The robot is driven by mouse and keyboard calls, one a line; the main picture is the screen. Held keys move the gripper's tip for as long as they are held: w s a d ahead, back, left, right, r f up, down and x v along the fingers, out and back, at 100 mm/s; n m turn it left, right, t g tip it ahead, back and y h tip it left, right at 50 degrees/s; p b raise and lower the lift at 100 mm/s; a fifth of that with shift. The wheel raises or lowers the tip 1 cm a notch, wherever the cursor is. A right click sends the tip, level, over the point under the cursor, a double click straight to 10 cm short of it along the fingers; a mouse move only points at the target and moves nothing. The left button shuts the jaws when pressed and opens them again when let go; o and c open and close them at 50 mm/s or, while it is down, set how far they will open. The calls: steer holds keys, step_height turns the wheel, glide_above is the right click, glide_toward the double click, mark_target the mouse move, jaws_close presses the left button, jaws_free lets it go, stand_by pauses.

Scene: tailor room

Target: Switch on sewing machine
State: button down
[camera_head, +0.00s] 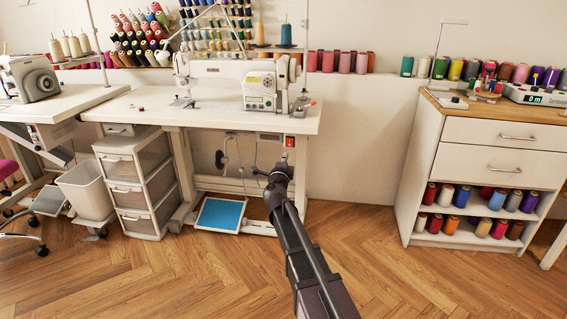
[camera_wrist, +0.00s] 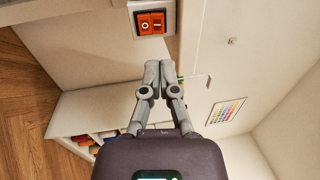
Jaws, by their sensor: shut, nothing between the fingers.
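The white sewing machine (camera_head: 240,82) stands on its white table (camera_head: 140,108) in the head view. A red-orange switch (camera_head: 290,142) sits in a plate under the table's right front edge. In the wrist view the switch (camera_wrist: 150,22) is close, with O on its left half and I on its right half. My gripper (camera_head: 284,158) is just below the switch in the head view. In the wrist view my gripper (camera_wrist: 160,66) is shut and empty, its fingertips pointing at the switch's lower side. A gap shows between fingertips and switch in that picture.
A white cabinet (camera_head: 492,134) with thread spools stands at the right. A drawer unit (camera_head: 136,185), a bin (camera_head: 88,190) and a blue pedal (camera_head: 218,215) are at the left under the tables. Wooden floor (camera_head: 370,240) between table and cabinet is clear.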

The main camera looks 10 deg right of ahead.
mark_target(290, 139)
steer(key=p+x, duration=0.1)
steer(key=x, duration=0.8)
steer(key=shift+a, duration=0.1)
steer(key=shift+w, duration=0.1)
steer(key=shift+w+r+p, duration=0.2)
steer(key=shift+w+p, duration=0.05)
steer(key=shift+p, duration=0.05)
steer(key=shift+s+f, duration=0.1)
steer(key=shift+s, duration=0.5)
steer(key=s+a+r+p, duration=0.2)
steer(key=s+a, duration=0.2)
steer(key=s, duration=0.8)
